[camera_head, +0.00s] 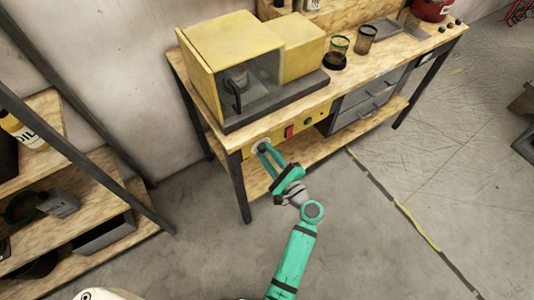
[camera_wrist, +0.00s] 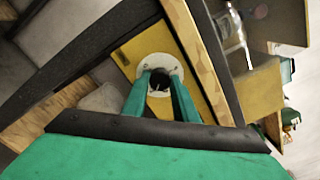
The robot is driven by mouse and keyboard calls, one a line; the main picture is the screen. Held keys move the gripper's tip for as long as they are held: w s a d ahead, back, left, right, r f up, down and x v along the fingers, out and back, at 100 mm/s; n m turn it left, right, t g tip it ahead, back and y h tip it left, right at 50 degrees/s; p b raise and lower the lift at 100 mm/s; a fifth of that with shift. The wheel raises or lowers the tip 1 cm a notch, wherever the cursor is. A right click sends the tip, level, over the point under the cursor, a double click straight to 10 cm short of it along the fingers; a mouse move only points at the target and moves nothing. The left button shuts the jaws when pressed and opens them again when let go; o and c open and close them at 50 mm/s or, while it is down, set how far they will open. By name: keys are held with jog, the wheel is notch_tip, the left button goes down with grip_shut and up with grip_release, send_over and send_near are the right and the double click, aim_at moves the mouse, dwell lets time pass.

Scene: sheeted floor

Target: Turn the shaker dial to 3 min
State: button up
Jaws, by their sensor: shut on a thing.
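The shaker (camera_head: 215,50) is a yellow box with a dark opening on the workbench. Its yellow control panel (camera_wrist: 132,55) sits on the bench front below it. The dial's white round plate (camera_wrist: 160,61) is on that panel, with a black knob (camera_wrist: 159,83) at its middle. My gripper (camera_head: 264,150) reaches the panel's left end in the head view. In the wrist view its two green fingers (camera_wrist: 160,80) are shut on the dial knob, one on each side. The fingers partly cover the plate. The dial's marks are too small to read, so its setting cannot be told.
A red switch (camera_head: 289,131) and a green button (camera_head: 308,120) lie right of the dial on the panel. The wooden workbench (camera_head: 330,90) has dark legs and a lower shelf. Another shelf unit (camera_head: 95,190) stands at left. The floor before the bench is clear.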

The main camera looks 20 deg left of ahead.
jog(key=shift+m, duration=0.6)
jog(key=o, duration=1.1)
jog(key=shift+c, duration=0.2)
jog(key=v, duration=1.1)
jog(key=shift+a, duration=0.1)
